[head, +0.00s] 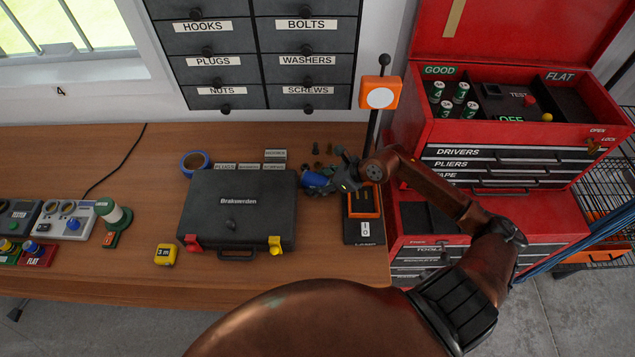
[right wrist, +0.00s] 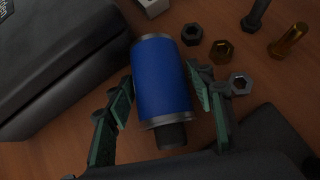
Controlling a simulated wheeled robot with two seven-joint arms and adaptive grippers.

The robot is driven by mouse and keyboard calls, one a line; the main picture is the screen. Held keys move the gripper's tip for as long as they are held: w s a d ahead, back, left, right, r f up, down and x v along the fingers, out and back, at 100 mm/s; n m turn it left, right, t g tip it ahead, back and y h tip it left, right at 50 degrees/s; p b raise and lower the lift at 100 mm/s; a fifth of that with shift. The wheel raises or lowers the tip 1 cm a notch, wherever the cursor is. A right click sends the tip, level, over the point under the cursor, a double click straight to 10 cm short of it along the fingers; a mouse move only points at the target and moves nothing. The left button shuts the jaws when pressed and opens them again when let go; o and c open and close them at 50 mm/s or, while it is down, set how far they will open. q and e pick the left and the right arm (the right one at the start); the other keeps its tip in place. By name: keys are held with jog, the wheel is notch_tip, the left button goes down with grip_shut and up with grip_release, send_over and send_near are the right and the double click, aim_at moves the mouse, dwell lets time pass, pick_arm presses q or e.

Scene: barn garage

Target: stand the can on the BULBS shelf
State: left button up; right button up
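The blue can (head: 315,180) is on the wooden table, just right of the black case. In the right wrist view the can (right wrist: 163,80) has silver rims and a dark cap or knob at its near end. My right gripper (head: 330,181) is at the can. In the right wrist view its two green-padded fingers (right wrist: 162,84) stand on either side of the can, open, with a narrow gap visible on the left side; contact on the right side is hard to tell. A shelf labelled BULBS does not show in these views. My left gripper is not in view.
The black case (head: 238,210) lies close left of the can. The lamp (head: 379,93) with its base stands just right. Loose nuts and bolts (right wrist: 221,50) and small label blocks (head: 275,155) lie behind. A red tool chest (head: 500,150) stands right; labelled drawers (head: 262,50) hang above.

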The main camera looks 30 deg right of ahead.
jog(key=c, duration=1.1)
jog(key=shift+r, duration=0.1)
jog(key=shift+c, duration=0.2)
